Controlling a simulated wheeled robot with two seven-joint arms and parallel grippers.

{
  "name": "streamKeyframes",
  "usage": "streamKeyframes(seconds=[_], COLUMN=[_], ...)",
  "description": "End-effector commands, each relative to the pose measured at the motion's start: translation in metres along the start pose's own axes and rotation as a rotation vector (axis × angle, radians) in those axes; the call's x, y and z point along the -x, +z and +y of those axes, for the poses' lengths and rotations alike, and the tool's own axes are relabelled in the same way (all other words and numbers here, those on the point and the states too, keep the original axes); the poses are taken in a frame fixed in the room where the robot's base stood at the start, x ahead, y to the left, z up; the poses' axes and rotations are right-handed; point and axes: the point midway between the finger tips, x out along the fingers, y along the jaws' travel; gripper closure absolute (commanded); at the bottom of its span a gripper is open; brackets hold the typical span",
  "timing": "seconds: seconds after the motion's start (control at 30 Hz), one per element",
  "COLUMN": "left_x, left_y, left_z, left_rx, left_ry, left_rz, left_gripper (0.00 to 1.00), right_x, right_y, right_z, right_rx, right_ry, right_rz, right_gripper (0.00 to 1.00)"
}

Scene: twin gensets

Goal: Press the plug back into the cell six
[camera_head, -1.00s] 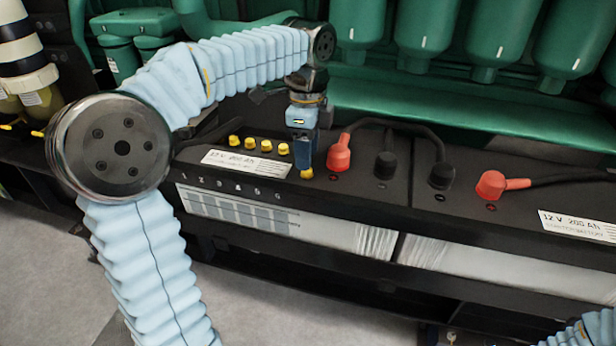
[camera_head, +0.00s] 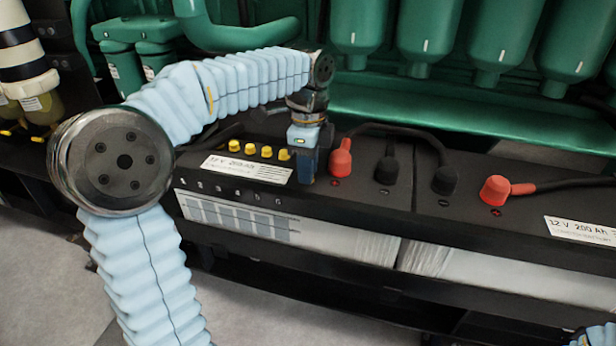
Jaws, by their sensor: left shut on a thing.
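My left gripper (camera_head: 304,172) points down over the left battery's black top (camera_head: 358,189), at the right end of a row of yellow plugs (camera_head: 249,149). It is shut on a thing. The fingers hide what they hold, and no yellow shows below the tips. The fingertips are at or very near the battery top; I cannot tell whether the plug is seated. The numbers along the battery's front edge run up to six (camera_head: 278,202), a little left of and below the gripper. My right gripper is out of view.
A red terminal cap (camera_head: 341,158) stands close to the right of my left gripper. Black caps (camera_head: 387,171) and cables lie further right, then another red cap (camera_head: 494,190). A white label (camera_head: 247,168) lies before the plugs. Green engine parts (camera_head: 455,115) rise behind.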

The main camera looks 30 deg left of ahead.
Motion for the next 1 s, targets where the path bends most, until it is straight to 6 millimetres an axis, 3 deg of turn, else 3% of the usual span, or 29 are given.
streamKeyframes(seconds=[0.17,0.6,1.0], left_x=[0.004,0.041,0.039], left_y=[0.000,0.000,0.000], left_z=[0.000,0.000,0.000], left_rx=[0.000,0.000,0.000], left_ry=[0.000,0.000,0.000], left_rz=[0.000,0.000,0.000], left_gripper=[0.96,0.96,0.96], right_x=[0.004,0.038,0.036], right_y=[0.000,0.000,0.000], right_z=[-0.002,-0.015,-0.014], right_rx=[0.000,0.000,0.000], right_ry=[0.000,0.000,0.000], right_rz=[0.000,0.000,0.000], right_gripper=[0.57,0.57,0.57])
